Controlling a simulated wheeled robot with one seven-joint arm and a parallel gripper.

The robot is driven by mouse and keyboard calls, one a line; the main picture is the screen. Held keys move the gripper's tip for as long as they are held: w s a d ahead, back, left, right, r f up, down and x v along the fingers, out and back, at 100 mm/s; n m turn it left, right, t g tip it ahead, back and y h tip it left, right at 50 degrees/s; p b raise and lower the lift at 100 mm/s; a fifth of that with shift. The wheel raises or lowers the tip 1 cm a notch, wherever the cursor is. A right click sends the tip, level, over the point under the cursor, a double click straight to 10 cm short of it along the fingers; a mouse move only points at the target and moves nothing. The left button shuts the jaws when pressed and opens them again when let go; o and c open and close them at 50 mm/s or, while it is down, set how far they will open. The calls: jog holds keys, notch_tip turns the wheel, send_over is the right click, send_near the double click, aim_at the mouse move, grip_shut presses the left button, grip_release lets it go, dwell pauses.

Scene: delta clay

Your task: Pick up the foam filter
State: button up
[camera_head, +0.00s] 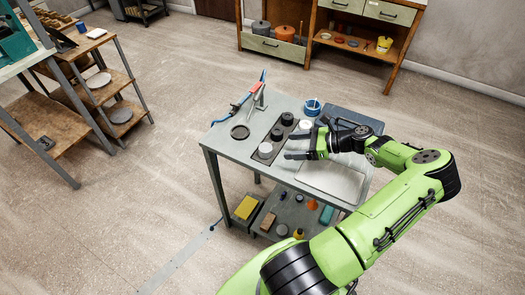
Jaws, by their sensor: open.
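My gripper (290,146) reaches in from the right over the grey table, its fingers pointing left and spread apart with nothing seen between them. A narrow dark rack (271,142) lies just left of the fingertips. It bears a pale round piece (265,149) at its near end and dark round pieces (276,133) further back. Another small white piece (305,125) sits behind the gripper. I cannot tell for sure which of these is the foam filter; they are too small to make out. The gripper and wrist hide part of the tabletop.
On the table (225,148) are a dark ring-shaped dish (240,132), a clamp-like stand with a blue tool (240,107), a blue cup (312,106) and a pale tray (333,181). The lower shelf holds a yellow box (246,207) and several small items. Floor around is clear.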

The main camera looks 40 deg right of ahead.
aim_at(267, 148)
jog(key=b+x, duration=0.2)
jog(key=x, duration=0.8)
jog(key=shift+w+a+f, duration=0.15)
jog(key=shift+w+a, duration=0.05)
jog(key=shift+s, duration=0.1)
jog(key=shift+c, duration=0.4)
jog(key=c, duration=0.9)
